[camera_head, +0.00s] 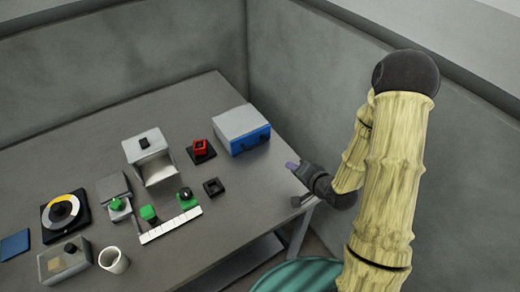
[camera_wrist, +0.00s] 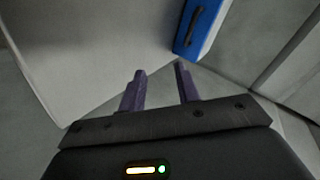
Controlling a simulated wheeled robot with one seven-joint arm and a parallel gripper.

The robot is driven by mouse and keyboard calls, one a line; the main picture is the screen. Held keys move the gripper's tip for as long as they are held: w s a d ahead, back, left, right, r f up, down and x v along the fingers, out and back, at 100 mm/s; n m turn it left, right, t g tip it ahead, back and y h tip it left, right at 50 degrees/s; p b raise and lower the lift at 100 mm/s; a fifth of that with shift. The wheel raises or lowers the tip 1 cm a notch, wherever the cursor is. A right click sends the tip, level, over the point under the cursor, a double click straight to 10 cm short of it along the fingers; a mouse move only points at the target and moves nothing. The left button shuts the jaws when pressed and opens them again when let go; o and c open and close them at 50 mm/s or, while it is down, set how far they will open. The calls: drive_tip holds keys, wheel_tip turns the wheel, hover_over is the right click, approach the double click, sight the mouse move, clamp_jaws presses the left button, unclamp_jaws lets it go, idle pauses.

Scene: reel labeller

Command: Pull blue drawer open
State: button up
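The blue drawer (camera_head: 250,141) is the blue front of a light grey box (camera_head: 238,121) near the table's right edge. It looks shut. In the wrist view the blue drawer (camera_wrist: 201,27) shows at the top, with a dark bar handle (camera_wrist: 194,26) on its face. My gripper (camera_head: 292,166) is to the right of and nearer than the drawer front, by the table's edge. In the wrist view its two purple fingers (camera_wrist: 160,88) are apart with nothing between them. They are clear of the handle.
A red block on a dark base (camera_head: 201,150) and a small black square holder (camera_head: 213,187) stand left of the box. Further left are a white open box (camera_head: 150,157), green parts, a reel disc (camera_head: 63,212) and a white cup (camera_head: 113,260). Grey walls stand behind and right.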

drive_tip(key=m+t+y, duration=0.1)
drive_tip(key=a+f+m+y, duration=0.1)
drive_tip(key=shift+s+a+f+m+t, duration=0.15)
drive_tip(key=shift+s+a+m+t, duration=0.1)
drive_tip(key=shift+m+t, duration=0.15)
drive_tip(key=shift+a+m+t+b, duration=0.15)
drive_tip(key=shift+m+t+b, duration=0.2)
drive_tip(key=shift+m, duration=0.25)
drive_tip(key=shift+s+a+r+m+t+y, duration=0.1)
drive_tip(key=shift+r+m+t+y, duration=0.15)
drive_tip(key=shift+m+t+y, duration=0.2)
drive_tip(key=shift+f, duration=0.1)
drive_tip(key=b+x, duration=0.1)
drive_tip(key=b, duration=0.1)
drive_tip(key=shift+w+a+f+b, duration=0.2)
drive_tip(key=shift+w+b, duration=0.1)
drive_tip(key=shift+b, duration=0.1)
drive_tip(key=shift+w+a+f+b, duration=0.15)
drive_tip(key=shift+w+a+b, duration=0.35)
drive_tip(key=shift+b, duration=0.75)
drive_tip(key=w+b, duration=0.1)
drive_tip(key=b, duration=0.3)
drive_tip(key=shift+w+a+f, duration=0.15)
drive_tip(key=shift+w+a, duration=0.05)
drive_tip(key=shift+w, duration=0.05)
drive_tip(key=b, duration=0.4)
drive_tip(key=shift+w+a+f, duration=0.1)
drive_tip(key=shift+w+a, duration=0.3)
